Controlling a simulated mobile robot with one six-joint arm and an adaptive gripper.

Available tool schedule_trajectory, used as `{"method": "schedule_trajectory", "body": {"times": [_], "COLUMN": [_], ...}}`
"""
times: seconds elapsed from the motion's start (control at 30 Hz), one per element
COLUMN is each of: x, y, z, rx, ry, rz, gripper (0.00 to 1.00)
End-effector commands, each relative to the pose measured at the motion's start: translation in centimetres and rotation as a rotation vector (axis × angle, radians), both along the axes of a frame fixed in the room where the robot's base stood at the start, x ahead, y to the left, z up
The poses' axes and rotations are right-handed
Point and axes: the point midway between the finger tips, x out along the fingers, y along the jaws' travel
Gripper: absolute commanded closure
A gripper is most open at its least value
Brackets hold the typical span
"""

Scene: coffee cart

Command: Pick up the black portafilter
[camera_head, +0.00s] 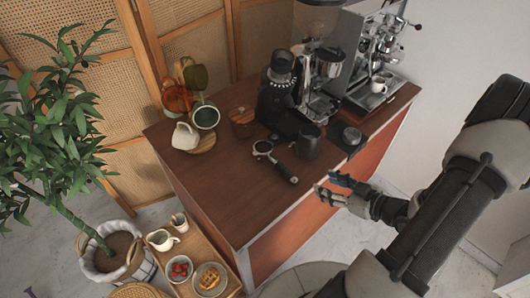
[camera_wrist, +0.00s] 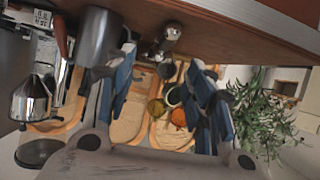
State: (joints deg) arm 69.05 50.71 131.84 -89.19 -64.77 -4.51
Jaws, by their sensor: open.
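The black portafilter (camera_head: 275,160) lies on the brown counter top, near the front edge. Its round metal head points to the back left and its black handle points toward the front right. My gripper (camera_head: 327,188) is to the right of the handle, just off the counter's front edge, apart from it. In the wrist view my gripper (camera_wrist: 160,68) has its two blue-padded fingers spread, with nothing held between them. A small metal and dark shape between and beyond the fingers there looks like the portafilter (camera_wrist: 168,38), seen nearly end-on.
A dark cup (camera_head: 308,141) stands close behind the handle, and shows large beside the left finger in the wrist view (camera_wrist: 98,36). Behind are a black grinder (camera_head: 277,92) and an espresso machine (camera_head: 375,55). Mugs (camera_head: 185,136) stand at left. Front-left counter is clear.

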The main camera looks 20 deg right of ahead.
Motion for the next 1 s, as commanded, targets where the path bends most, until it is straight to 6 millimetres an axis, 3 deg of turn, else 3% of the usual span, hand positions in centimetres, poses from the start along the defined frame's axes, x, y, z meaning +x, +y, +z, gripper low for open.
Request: {"method": "schedule_trajectory", "body": {"times": [0.17,0.63,1.0], "x": [0.6,8.8,11.5], "y": [1.0,4.4,6.0], "z": [-0.4,-4.1,-5.4], "rx": [0.047,0.043,0.044], "ry": [-0.036,-0.035,-0.034], "rz": [0.004,0.006,0.006], "gripper": [0.51,0.51,0.51]}}
